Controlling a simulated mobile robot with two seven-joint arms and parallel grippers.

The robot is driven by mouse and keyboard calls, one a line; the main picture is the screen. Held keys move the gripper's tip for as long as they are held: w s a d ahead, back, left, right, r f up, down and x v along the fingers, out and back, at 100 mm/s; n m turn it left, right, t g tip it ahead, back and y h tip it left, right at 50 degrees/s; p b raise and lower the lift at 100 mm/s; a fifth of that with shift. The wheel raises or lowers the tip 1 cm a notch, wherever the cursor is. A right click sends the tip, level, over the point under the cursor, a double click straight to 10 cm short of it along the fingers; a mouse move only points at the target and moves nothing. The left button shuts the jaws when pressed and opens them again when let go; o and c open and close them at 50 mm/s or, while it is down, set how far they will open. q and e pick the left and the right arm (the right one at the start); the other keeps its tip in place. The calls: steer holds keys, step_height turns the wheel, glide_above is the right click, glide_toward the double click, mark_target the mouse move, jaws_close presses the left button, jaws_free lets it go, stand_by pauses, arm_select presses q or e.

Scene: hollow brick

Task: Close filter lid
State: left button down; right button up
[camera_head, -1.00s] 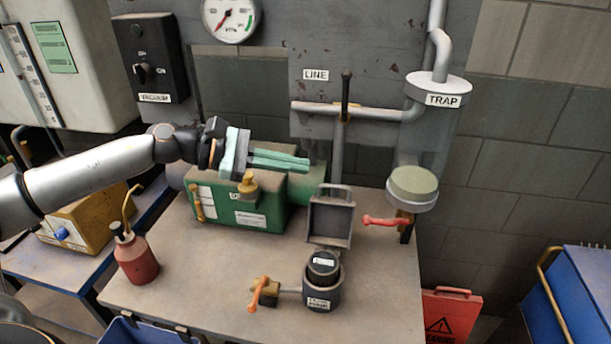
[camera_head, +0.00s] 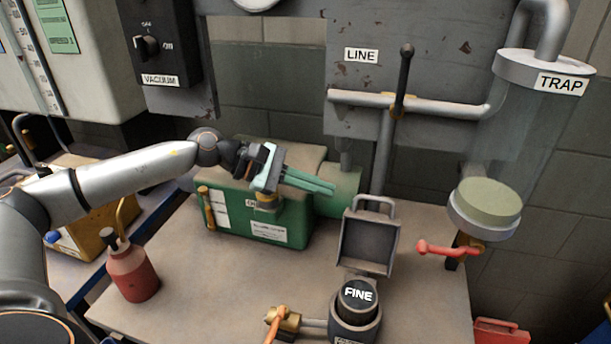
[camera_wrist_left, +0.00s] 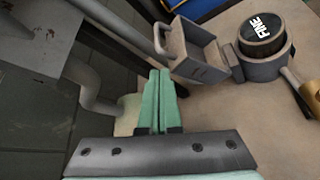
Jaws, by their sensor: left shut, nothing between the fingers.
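The filter housing (camera_head: 355,328) is a dark grey cup at the front of the bench. A black round cartridge (camera_head: 358,293) marked FINE sits in its open top. The grey, square filter lid (camera_head: 368,244) stands upright and open behind the cup, with a loop handle on its upper edge. The lid (camera_wrist_left: 195,50) and cartridge (camera_wrist_left: 262,30) also show in the left wrist view. My left gripper (camera_head: 332,189) is shut and empty, its green fingers pointing right, left of the lid and apart from it. The fingers (camera_wrist_left: 160,75) also show in the left wrist view. My right gripper is not visible.
A green pump (camera_head: 265,220) stands behind and below my left gripper. A red bottle (camera_head: 132,270) is at the bench's left. A brass valve with an orange handle (camera_head: 277,322) adjoins the cup. A red-handled valve (camera_head: 445,249) under the glass trap (camera_head: 525,120) is right of the lid.

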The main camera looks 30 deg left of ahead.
arm_select(q)
steer(key=shift+p+x, duration=0.45)
steer(key=shift+x, duration=2)
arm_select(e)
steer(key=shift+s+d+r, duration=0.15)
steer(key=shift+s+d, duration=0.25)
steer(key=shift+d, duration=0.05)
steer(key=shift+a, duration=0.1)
